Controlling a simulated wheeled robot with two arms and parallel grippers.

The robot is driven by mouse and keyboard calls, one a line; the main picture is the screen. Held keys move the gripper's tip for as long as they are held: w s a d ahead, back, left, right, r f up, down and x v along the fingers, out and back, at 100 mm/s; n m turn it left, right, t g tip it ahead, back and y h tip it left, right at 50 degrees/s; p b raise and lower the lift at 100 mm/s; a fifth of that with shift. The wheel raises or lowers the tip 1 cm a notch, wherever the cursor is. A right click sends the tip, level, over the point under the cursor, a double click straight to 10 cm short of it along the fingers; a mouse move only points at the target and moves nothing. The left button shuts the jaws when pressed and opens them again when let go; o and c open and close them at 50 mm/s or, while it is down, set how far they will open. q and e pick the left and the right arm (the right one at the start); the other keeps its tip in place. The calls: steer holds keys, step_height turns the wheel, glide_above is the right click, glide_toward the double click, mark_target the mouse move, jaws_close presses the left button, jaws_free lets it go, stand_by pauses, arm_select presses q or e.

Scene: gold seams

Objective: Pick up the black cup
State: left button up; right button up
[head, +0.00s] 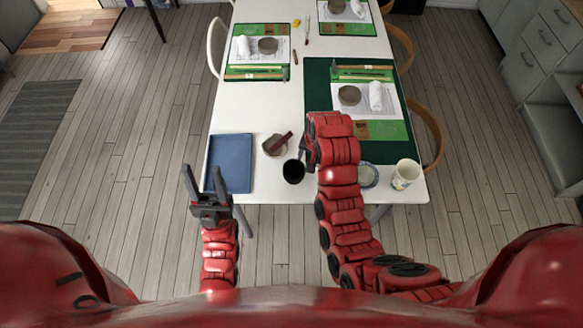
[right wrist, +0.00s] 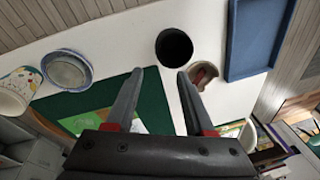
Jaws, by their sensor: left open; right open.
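The black cup (head: 293,172) stands on the white table near its front edge, between the blue tray and my right arm. In the right wrist view the black cup (right wrist: 174,47) is just beyond the fingertips, with its dark opening visible. My right gripper (right wrist: 160,74) is open, its two fingers apart with nothing between them. In the head view its fingers are mostly hidden by my right arm, close to the cup's right side. My left gripper (head: 202,171) is open and empty in front of the table, by the tray's near left corner.
The blue tray (head: 231,185) lies left. A blue-rimmed bowl (head: 368,177) and a patterned cup (head: 405,174) stand right. Green mats with papers lie farther back.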

steer(key=b, duration=0.9)
glide_above(303, 173)
steer(key=s, duration=0.1)
steer(key=f, duration=0.7)
steer(key=shift+s+d+f, duration=0.1)
steer(key=shift+d+f, duration=0.25)
steer(key=f, duration=0.2)
steer(key=f+p, duration=0.1)
steer(key=shift+w+a, duration=0.2)
steer(key=shift+w, duration=0.05)
steer(key=shift+w+f, duration=0.1)
steer(key=shift+f, duration=0.35)
steer(key=shift+w+a+f+p, duration=0.1)
steer(key=shift+w+f+p, duration=0.1)
steer(key=shift+f+p, duration=0.6)
steer(key=shift+w+f+p, duration=0.3)
steer(key=shift+f+p, duration=0.25)
steer(key=shift+p, duration=0.25)
steer(key=shift+w+a+f, duration=0.1)
steer(key=shift+w+f, duration=0.05)
steer(key=shift+f, duration=1.1)
